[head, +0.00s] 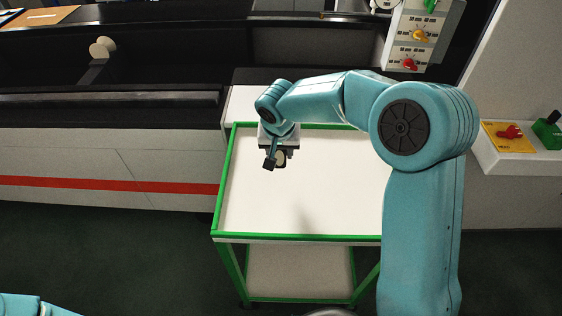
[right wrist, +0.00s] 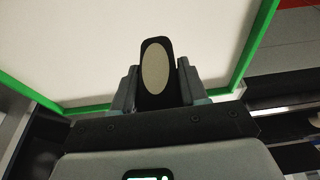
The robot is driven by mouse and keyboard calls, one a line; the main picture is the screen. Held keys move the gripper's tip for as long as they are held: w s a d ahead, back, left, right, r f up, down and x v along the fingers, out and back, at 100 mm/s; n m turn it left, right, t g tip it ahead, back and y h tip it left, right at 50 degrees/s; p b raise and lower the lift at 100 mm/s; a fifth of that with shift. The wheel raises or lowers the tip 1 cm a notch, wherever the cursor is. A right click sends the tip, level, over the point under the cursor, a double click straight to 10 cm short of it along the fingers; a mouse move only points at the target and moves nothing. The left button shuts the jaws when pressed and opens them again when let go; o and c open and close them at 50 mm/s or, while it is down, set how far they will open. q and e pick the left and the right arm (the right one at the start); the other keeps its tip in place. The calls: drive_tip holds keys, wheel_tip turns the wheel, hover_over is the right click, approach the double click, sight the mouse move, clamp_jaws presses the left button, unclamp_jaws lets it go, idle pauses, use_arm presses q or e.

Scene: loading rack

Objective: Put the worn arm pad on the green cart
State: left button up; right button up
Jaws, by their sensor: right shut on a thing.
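My right gripper (head: 275,163) is over the back left part of the green cart (head: 320,238), above its white top. In the right wrist view the gripper (right wrist: 155,92) is shut on the worn arm pad (right wrist: 156,66), a dark plate with a beige oval face. The pad also shows small in the head view (head: 281,157), partly hidden by the gripper. The cart's white top and green rim (right wrist: 250,50) lie beyond the pad in the wrist view. I cannot tell exactly how high the pad is above the top. The left gripper is not in view.
The cart top is otherwise bare, with a faint shadow near its middle. A dark rack with a pale round pad (head: 102,47) on a bracket stands at the back left. A panel with knobs (head: 412,40) is at the back right. A ledge with a red knob (head: 509,132) is at right.

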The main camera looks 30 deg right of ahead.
drive_tip(key=shift+f, duration=2.4)
drive_tip(key=shift+f, duration=0.2)
drive_tip(key=o, duration=1.1)
drive_tip(key=shift+r, duration=0.1)
drive_tip(key=shift+r, duration=0.1)
drive_tip(key=shift+r, duration=0.25)
drive_tip(key=v, duration=1.1)
drive_tip(key=shift+s+a+r, duration=0.1)
drive_tip(key=shift+r, duration=0.15)
